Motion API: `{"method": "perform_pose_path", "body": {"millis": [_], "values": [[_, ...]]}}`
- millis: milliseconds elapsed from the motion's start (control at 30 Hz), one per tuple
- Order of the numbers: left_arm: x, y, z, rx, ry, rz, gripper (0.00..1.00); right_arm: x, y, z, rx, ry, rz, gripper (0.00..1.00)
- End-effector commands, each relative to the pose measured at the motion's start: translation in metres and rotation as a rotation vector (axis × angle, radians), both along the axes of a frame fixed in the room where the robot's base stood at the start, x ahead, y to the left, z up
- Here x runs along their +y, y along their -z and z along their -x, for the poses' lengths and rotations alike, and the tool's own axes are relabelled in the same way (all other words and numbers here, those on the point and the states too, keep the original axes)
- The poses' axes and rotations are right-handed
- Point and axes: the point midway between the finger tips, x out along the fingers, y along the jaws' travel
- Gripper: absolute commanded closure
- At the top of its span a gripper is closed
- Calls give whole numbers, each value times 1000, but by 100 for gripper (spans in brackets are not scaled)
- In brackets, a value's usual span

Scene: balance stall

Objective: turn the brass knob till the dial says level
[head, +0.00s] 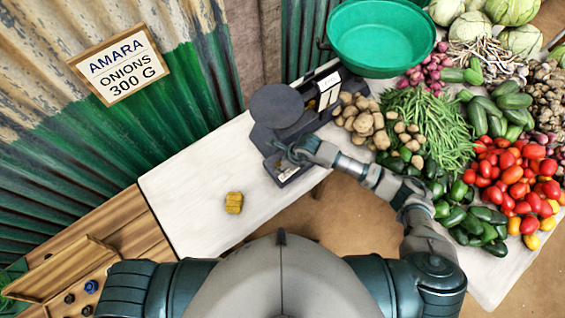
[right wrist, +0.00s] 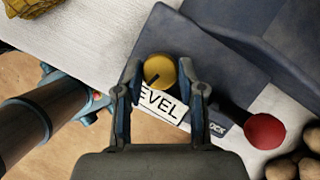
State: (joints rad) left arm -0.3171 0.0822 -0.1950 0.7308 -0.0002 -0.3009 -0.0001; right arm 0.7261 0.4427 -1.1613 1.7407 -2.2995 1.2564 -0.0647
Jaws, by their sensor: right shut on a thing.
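The dark grey balance (head: 300,117) stands on the white table, with a round dark plate and a large green pan (head: 380,38). Its pale dial (head: 328,90) is too small to read. The brass knob (right wrist: 158,69) has a dark line on its top and sits between the two fingers of my right gripper (right wrist: 160,80), which is shut on it. A white label ending in "EVEL" (right wrist: 162,104) shows below the knob, its first letter hidden. In the head view my right gripper (head: 290,153) is at the balance's near end. My left gripper is out of view.
A red knob (right wrist: 264,131) beside a "LOCK" label is close to my right finger. Potatoes (head: 362,122), beans and other vegetables crowd the table's right. A yellow lump (head: 233,203) lies on the clear left part. A wooden box (head: 62,270) is at lower left.

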Motion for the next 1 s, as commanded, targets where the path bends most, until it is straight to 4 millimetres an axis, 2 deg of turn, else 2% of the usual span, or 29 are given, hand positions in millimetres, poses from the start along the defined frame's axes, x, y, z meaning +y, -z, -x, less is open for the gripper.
{"method": "perform_pose_path", "body": {"millis": [267,300,367,767,867,1000], "values": [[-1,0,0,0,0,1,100,-1,-1,-2,-5,2,1,96],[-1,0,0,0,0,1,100,-1,-1,-2,-4,2,1,54],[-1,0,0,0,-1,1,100,0,-1,-2,-4,2,1,39],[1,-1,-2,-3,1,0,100,-2,-6,0,-2,0,0,37],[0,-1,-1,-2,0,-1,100,-7,-19,2,-3,-1,-1,37],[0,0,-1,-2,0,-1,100,-19,-48,6,-5,0,0,37]]}}
